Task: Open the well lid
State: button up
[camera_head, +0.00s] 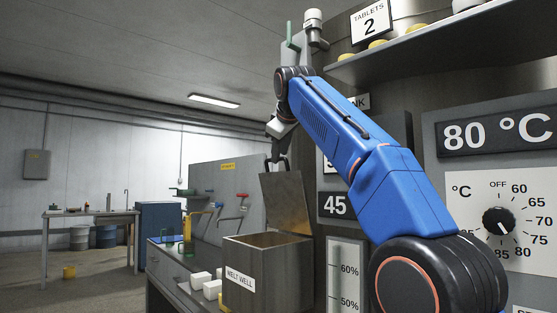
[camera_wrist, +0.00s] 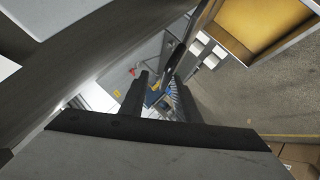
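The melt well (camera_head: 262,268) is a dark metal box with a white label on its front. Its lid (camera_head: 287,200) is swung up and stands nearly upright at the right rear of the box, so the well mouth is uncovered. My gripper (camera_head: 277,157) is at the top edge of the lid, close to a small handle there; whether they touch is unclear. In the wrist view my gripper (camera_wrist: 158,88) shows two dark fingers set apart, with background visible between them. A yellow-brown interior in a pale frame (camera_wrist: 262,22), apparently the well mouth, shows at upper right there.
White blocks (camera_head: 200,280) lie on the bench left of the well. A panel with colored valves (camera_head: 228,205) stands behind. The temperature panel (camera_head: 497,222) and the tablet shelf (camera_head: 440,40) are at right, near my arm. Open floor lies at left.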

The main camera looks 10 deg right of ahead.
jog(key=v, duration=1.3)
jog(key=shift+r, duration=0.15)
jog(key=shift+s+a, duration=0.1)
jog(key=shift+s, duration=0.05)
